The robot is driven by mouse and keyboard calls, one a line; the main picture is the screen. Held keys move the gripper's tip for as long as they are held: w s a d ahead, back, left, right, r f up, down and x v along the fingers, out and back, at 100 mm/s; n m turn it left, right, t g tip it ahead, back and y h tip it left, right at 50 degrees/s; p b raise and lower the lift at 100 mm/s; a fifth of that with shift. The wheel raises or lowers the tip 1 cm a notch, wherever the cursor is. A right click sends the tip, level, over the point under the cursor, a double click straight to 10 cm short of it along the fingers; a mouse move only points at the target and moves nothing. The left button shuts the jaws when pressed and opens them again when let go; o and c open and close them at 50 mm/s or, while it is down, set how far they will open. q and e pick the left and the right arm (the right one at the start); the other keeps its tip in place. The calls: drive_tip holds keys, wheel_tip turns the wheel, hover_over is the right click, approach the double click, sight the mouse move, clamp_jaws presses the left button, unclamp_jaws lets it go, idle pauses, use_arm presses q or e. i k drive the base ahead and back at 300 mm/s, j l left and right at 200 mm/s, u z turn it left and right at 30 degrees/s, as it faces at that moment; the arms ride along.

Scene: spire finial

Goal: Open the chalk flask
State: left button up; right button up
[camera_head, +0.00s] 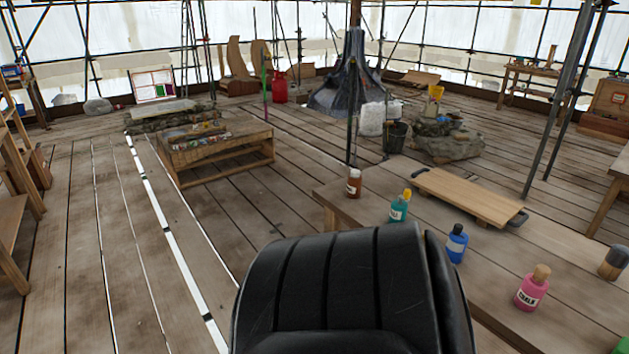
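The chalk flask (529,293) is a small pink bottle with a white label reading CHALK. It stands upright on the wooden table (400,240) at the lower right, with its tan stopper (541,271) in its neck. Neither of my grippers is in view, and nothing is seen touching the flask.
On the same table stand a blue flask (457,245), a teal flask (398,208) with a yellow cap, a brown flask (354,184), a wooden board (470,196) with dark handles and a dark-topped cylinder (613,263). A large black ribbed form hides the table's near left part.

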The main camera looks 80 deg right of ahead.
sight(529, 293)
drive_tip(key=z, duration=1)
drive_tip(key=k+z, duration=0.1)
drive_tip(key=z, duration=1.4)
drive_tip(key=l+z, duration=0.1)
drive_tip(key=z, duration=0.85)
drive_tip(key=l+z, duration=0.1)
drive_tip(key=z, duration=0.4)
